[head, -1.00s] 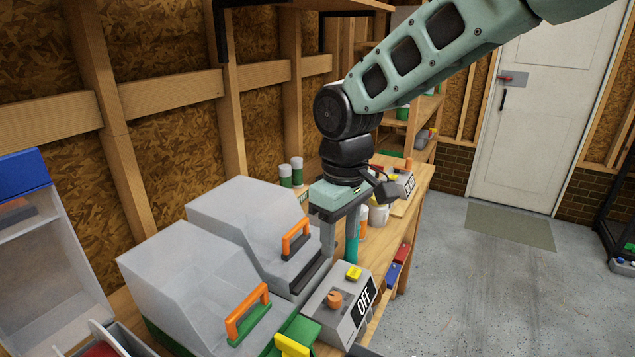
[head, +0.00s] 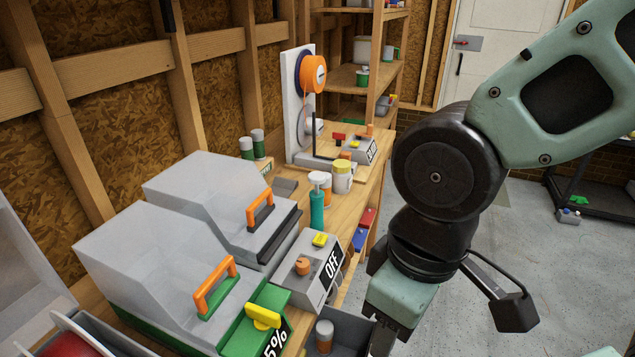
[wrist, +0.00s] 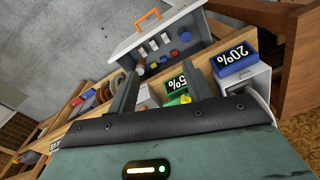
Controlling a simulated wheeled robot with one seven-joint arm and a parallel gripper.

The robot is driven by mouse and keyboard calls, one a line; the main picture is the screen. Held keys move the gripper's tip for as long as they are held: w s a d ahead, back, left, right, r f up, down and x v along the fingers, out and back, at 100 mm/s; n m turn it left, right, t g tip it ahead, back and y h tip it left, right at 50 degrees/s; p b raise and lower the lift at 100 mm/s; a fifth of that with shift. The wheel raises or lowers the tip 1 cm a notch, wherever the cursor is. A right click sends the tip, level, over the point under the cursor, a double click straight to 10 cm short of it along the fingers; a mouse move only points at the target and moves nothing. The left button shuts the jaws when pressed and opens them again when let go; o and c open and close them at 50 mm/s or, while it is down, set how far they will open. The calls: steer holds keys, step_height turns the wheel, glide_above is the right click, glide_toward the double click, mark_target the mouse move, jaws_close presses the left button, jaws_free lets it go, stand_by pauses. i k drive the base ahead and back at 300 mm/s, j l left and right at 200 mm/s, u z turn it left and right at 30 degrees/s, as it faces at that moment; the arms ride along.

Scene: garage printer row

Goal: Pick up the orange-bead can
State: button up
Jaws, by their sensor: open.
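A small can with a grey lid and orange-brown contents (head: 324,338), which looks like the orange-bead can, stands upright in a dark grey tray (head: 362,327) below the OFF box, at the bottom of the head view. My gripper (wrist: 160,88) is open and empty in the wrist view, its two fingers apart. In the head view my gripper's body is right of the tray, and its fingertips are cut off by the lower edge.
A teal pump bottle (head: 317,208) and a yellow-lidded white jar (head: 342,178) stand farther back. Open floor (head: 530,240) lies right of the bench.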

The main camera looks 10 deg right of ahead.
mark_target(327, 187)
steer(key=l+u, duration=0.1)
steer(key=u, duration=0.4)
steer(key=i+l+u, duration=0.1)
steer(key=u, duration=0.35)
steer(key=l+u, duration=0.25)
steer(key=u, duration=0.25)
steer(key=l+u, duration=0.15)
steer(key=u, duration=0.35)
steer(key=l+u, duration=0.15)
steer(key=l, duration=0.25)
steer(key=k+l+u, duration=0.2)
steer(key=l, duration=0.2)
steer(key=l+u, duration=0.15)
steer(key=l, duration=0.25)
steer(key=k+l+u, duration=0.15)
steer(key=l, duration=0.2)
steer(key=k+l+u, duration=0.15)
steer(key=l, duration=0.2)
steer(key=k+l+u, duration=0.2)
steer(key=l, duration=0.15)
steer(key=k+l, duration=0.2)
steer(key=l, duration=0.15)
steer(key=k+l, duration=0.15)
steer(key=l, duration=0.2)
